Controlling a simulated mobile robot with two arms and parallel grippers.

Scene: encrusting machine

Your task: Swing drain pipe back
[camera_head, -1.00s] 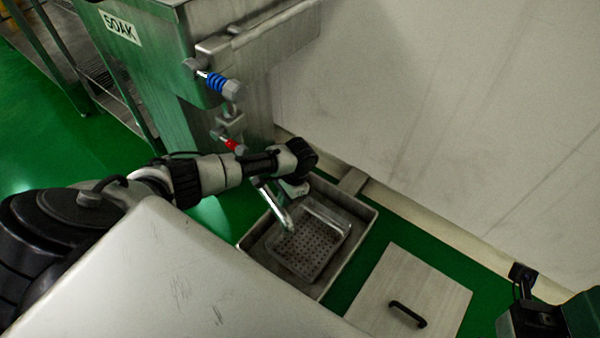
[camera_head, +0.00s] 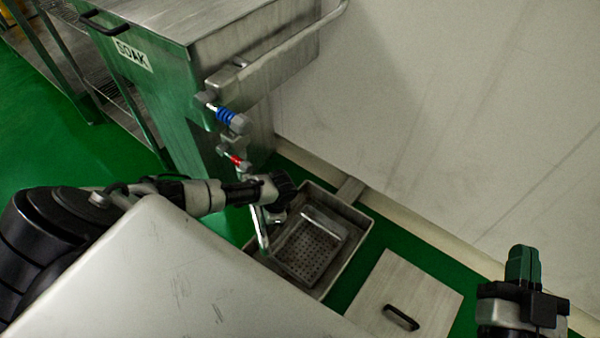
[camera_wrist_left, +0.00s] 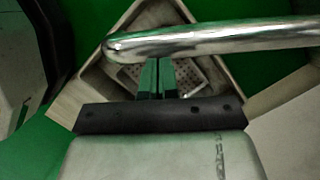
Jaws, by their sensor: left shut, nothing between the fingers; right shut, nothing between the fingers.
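The drain pipe (camera_head: 262,232) is a shiny metal tube hanging below the red-handled valve (camera_head: 235,160) of the SOAK tank. Its lower end is over the left part of the floor sump. In the left wrist view the pipe (camera_wrist_left: 225,40) crosses the top, just beyond the fingertips. My left gripper (camera_wrist_left: 157,75) is shut and empty, with its fingertips close to the pipe; I cannot tell whether they touch. In the head view my left wrist partly hides that gripper beside the pipe. My right gripper (camera_head: 523,262) is shut and empty at the lower right, away from the pipe.
The SOAK tank (camera_head: 175,85) stands at upper left, with a blue-handled valve (camera_head: 230,118). The sump (camera_head: 352,238) holds a perforated basket (camera_head: 310,250). A cover plate with a black handle (camera_head: 405,290) lies to its right. A pale wall (camera_head: 450,120) closes the right side.

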